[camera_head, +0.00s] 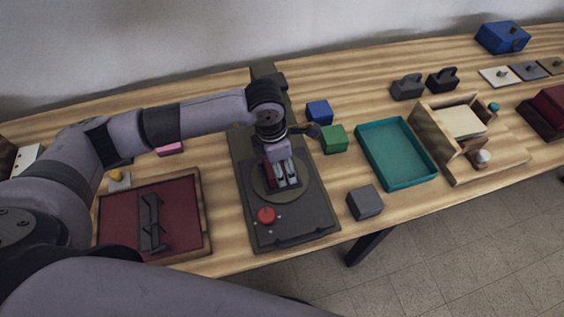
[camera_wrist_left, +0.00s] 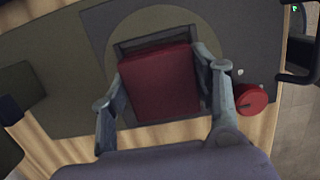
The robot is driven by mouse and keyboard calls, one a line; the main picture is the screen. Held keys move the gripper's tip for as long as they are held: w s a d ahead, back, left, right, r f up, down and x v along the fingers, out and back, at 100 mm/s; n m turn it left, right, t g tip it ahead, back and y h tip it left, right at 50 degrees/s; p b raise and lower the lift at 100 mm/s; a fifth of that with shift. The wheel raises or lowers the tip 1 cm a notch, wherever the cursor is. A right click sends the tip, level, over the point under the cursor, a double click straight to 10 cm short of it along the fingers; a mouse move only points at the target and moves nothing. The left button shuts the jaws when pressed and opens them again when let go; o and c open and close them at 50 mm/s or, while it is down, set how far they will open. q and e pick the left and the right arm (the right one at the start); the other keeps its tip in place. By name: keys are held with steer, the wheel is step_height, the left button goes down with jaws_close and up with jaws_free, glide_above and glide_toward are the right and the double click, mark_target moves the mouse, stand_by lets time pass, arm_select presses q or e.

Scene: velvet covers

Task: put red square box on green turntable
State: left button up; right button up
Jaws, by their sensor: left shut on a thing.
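The red square box (camera_wrist_left: 160,85) is between the fingers of my left gripper (camera_head: 285,181), which is shut on it. In the left wrist view the gripper (camera_wrist_left: 163,100) has a finger on each side of the box. The green turntable (camera_head: 262,186) is a flat olive disc on a dark base, directly below the gripper. Its disc also shows in the left wrist view (camera_wrist_left: 124,34), around a dark square frame (camera_wrist_left: 125,47) at the box. I cannot tell whether the box rests on the turntable or hangs just above it. My right gripper is not in view.
A red button (camera_head: 266,215) sits on the base in front of the disc. A dark red tray (camera_head: 184,215) lies left. Blue (camera_head: 319,111), green (camera_head: 334,139) and grey (camera_head: 365,202) blocks and a teal tray (camera_head: 427,176) stand right. Bare wood separates them.

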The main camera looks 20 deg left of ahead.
arm_select(q)
steer(key=shift+f, duration=0.15)
steer(key=o, duration=0.9)
steer(key=shift+c, duration=0.2)
steer(key=o, duration=0.4)
steer(key=shift+c, duration=0.2)
steer(key=shift+r, duration=0.2)
step_height(320, 180, up, 12)
steer(key=s+a+b, duration=0.1)
steer(key=b, duration=0.1)
steer(key=shift+a+b, duration=0.2)
steer(key=shift+b, duration=0.1)
steer(key=shift+f, duration=0.1)
